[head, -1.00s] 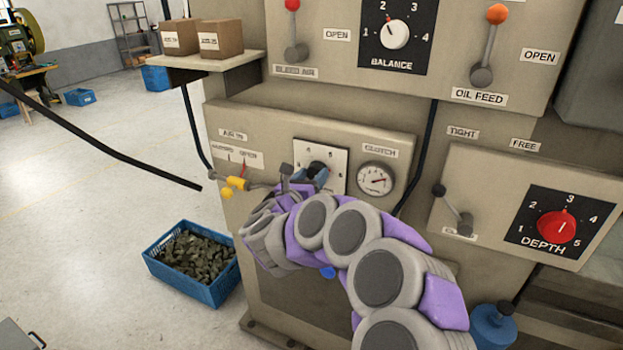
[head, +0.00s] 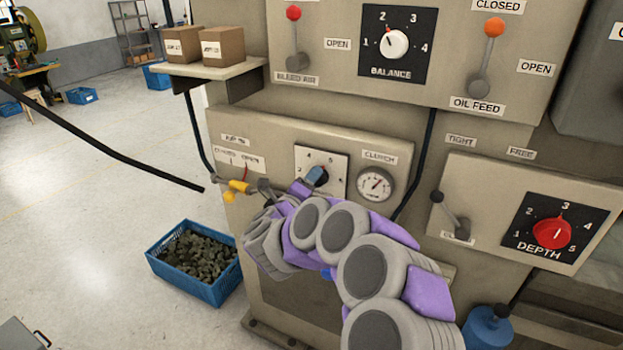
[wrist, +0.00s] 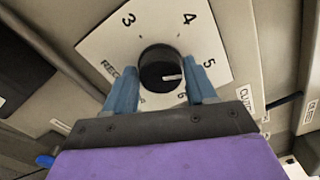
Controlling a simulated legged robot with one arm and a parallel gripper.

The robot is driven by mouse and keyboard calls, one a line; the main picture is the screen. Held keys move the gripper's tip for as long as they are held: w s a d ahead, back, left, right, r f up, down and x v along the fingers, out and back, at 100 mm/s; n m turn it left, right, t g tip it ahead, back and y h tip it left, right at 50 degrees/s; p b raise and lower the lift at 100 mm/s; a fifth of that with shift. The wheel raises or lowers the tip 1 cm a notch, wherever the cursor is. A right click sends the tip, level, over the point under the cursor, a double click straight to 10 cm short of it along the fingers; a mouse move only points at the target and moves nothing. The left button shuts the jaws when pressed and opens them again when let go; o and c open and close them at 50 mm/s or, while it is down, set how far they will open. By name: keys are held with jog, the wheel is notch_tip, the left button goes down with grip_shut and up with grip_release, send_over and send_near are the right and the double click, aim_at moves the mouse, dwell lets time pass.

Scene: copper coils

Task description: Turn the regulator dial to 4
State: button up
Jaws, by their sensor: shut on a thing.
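The regulator dial is a black round knob (wrist: 156,64) with a white pointer line, on a white plate (wrist: 104,42) numbered 3 to 6 in the wrist view. The line points to the right of the picture, between 5 and 6. My gripper (head: 317,176) is shut on the knob, one blue finger on each side of it. In the head view the plate (head: 338,160) is partly hidden by my arm and fingers, and the knob is mostly covered.
A round gauge (head: 375,185) sits just right of the plate. A yellow-handled valve (head: 238,186) is at its left. A lever (head: 452,212) and red depth dial (head: 552,233) are further right. A blue crate (head: 195,262) stands on the floor.

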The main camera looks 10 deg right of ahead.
jog(key=shift+f+n+p, duration=0.2)
jog(key=shift+n+p, duration=1.5)
jog(key=shift+n, duration=0.85)
jog(key=shift+f+n+p, duration=0.15)
jog(key=shift+n+p, duration=1.5)
jog(key=shift+n, duration=0.9)
jog(key=shift+f, duration=0.1)
jog(key=o, duration=1)
jog(key=shift+w+a, duration=0.1)
jog(key=shift+a, duration=0.1)
jog(key=b+v, duration=0.1)
jog(key=v, duration=1.6)
jog(key=shift+s+a, duration=0.2)
